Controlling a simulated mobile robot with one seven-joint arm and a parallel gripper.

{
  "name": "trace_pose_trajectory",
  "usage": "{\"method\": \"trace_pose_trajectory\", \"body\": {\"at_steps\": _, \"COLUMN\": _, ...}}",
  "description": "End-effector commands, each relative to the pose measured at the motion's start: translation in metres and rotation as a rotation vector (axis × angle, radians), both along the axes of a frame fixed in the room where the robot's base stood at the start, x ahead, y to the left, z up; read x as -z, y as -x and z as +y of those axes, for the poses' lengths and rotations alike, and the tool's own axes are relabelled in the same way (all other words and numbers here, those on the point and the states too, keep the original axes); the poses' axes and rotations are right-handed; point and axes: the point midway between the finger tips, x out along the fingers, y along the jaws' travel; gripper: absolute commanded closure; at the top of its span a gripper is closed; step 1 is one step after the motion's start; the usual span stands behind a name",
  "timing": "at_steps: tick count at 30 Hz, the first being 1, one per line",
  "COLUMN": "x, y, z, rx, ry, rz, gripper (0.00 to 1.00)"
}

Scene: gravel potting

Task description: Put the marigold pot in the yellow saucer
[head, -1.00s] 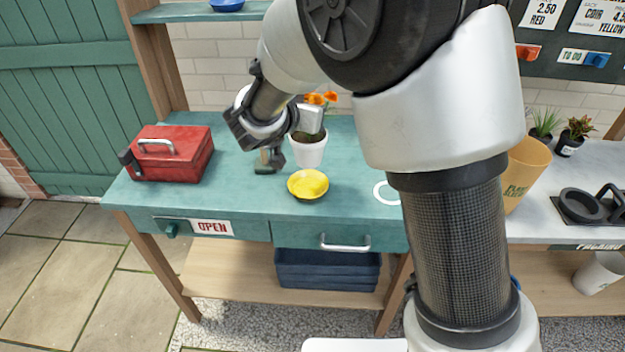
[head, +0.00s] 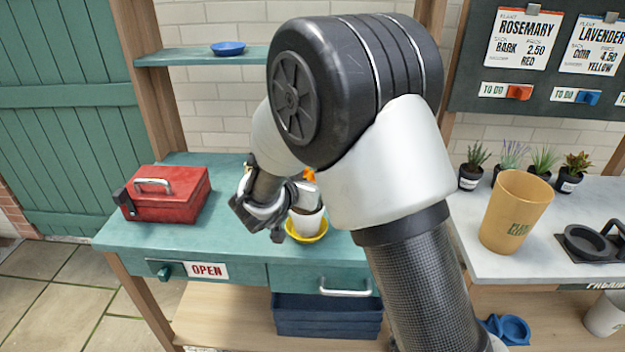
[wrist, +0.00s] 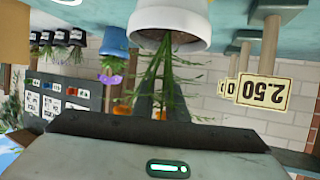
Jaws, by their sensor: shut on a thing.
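The marigold pot (head: 307,224) is white with orange flowers, mostly hidden behind my arm in the head view. In the wrist view, which is upside down, the white pot (wrist: 172,28) is at the top, with green stems and orange blooms hanging below. My gripper (wrist: 160,72) is shut on the marigold plant, its dark fingers around the stems close to the pot. The yellow saucer (head: 305,239) lies on the green bench, its rim showing around the pot's base. The pot looks upright over or in the saucer; whether it touches the saucer cannot be told.
A red toolbox (head: 168,194) stands on the bench at left. A blue saucer (head: 228,48) is on the shelf above. A tan pot (head: 515,212) and several small potted plants stand on the pale counter at right. The bench front between toolbox and saucer is clear.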

Motion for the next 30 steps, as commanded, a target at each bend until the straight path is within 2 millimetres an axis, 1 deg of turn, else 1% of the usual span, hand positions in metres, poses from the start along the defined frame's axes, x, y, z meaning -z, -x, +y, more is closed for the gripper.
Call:
{"method": "trace_pose_trajectory", "body": {"at_steps": 4, "x": 0.004, "y": 0.000, "z": 0.000, "rx": 0.000, "ry": 0.001, "rz": -0.002, "gripper": 1.00}}
{"method": "trace_pose_trajectory", "body": {"at_steps": 5, "x": 0.006, "y": 0.000, "z": 0.000, "rx": 0.000, "ry": 0.001, "rz": 0.000, "gripper": 0.86}}
{"method": "trace_pose_trajectory", "body": {"at_steps": 6, "x": 0.005, "y": 0.000, "z": 0.000, "rx": 0.000, "ry": 0.001, "rz": 0.000, "gripper": 0.79}}
{"method": "trace_pose_trajectory", "body": {"at_steps": 8, "x": 0.005, "y": 0.000, "z": 0.000, "rx": 0.000, "ry": 0.001, "rz": 0.000, "gripper": 0.69}}
{"method": "trace_pose_trajectory", "body": {"at_steps": 16, "x": 0.005, "y": 0.000, "z": 0.000, "rx": 0.000, "ry": 0.001, "rz": 0.000, "gripper": 0.69}}
{"method": "trace_pose_trajectory", "body": {"at_steps": 20, "x": -0.004, "y": 0.000, "z": 0.000, "rx": -0.001, "ry": -0.001, "rz": -0.001, "gripper": 0.69}}
{"method": "trace_pose_trajectory", "body": {"at_steps": 23, "x": -0.009, "y": 0.012, "z": 0.007, "rx": -0.004, "ry": -0.001, "rz": 0.000, "gripper": 0.69}}
{"method": "trace_pose_trajectory", "body": {"at_steps": 30, "x": -0.030, "y": 0.057, "z": 0.026, "rx": -0.005, "ry": -0.001, "rz": 0.001, "gripper": 0.69}}
